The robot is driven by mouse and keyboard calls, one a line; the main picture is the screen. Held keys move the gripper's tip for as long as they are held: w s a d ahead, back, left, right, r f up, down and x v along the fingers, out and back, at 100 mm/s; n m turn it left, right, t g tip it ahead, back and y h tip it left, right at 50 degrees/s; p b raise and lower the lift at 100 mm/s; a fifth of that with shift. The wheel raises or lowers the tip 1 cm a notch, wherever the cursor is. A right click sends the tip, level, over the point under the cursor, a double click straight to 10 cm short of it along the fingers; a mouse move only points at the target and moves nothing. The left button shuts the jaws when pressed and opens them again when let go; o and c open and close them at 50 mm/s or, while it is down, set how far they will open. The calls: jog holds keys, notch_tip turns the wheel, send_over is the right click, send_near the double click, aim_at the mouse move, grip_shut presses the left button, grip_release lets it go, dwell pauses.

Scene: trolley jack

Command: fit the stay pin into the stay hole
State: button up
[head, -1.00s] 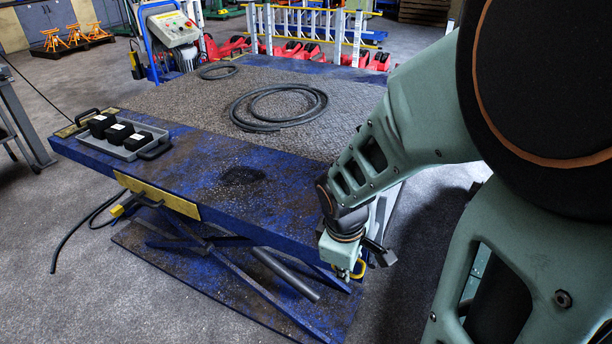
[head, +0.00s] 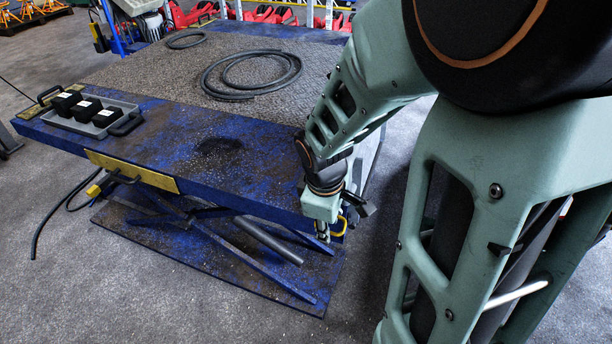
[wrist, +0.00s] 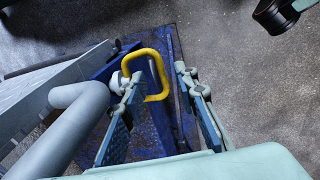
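A yellow loop handle (wrist: 163,62), which I take to be the stay pin's handle, shows in the wrist view just beyond my gripper (wrist: 158,88). The two fingers stand apart, with part of the loop showing between them and part beyond the left finger. I see no clear grip on it. In the head view the yellow handle (head: 340,227) is beside my gripper (head: 323,236), at the near right corner of the blue lift table (head: 250,185). The pin's shaft and the stay hole are not clearly seen; I cannot tell whether the pin is seated.
A grey bent tube (wrist: 80,105) runs close to the left finger in the wrist view. A grey tray (head: 65,121) with black blocks lies on the table's left end. A coiled hose (head: 250,92) lies on top. The floor in front of the table is clear.

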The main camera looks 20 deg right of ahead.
jog(key=shift+r, duration=0.1)
jog(key=v, duration=0.8)
jog(key=shift+w+a, duration=0.1)
dwell(0.4)
